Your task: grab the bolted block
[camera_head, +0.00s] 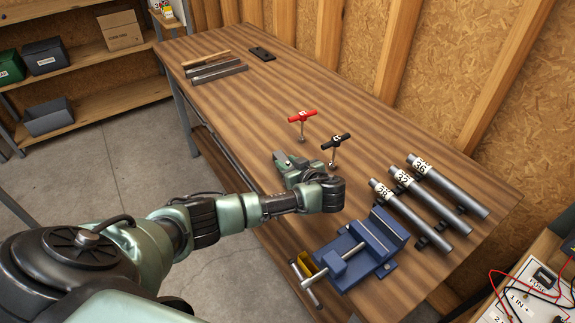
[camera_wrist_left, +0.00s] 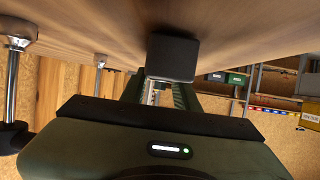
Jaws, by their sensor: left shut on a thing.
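My left gripper (camera_head: 287,162) is low over the middle of the wooden workbench, its fingers pointing away toward the back left. In the left wrist view a dark, rounded block (camera_wrist_left: 172,57) sits against the table surface in front of the gripper, and the green fingers (camera_wrist_left: 155,92) are shut on it. My right gripper is not in view.
A red T-handle tool (camera_head: 302,117) and a black one (camera_head: 336,142) stand upright close to the gripper. Several metal tubes (camera_head: 440,186) lie at the right. A blue vise (camera_head: 362,247) is at the near edge. Metal bars (camera_head: 216,71) lie at the far left.

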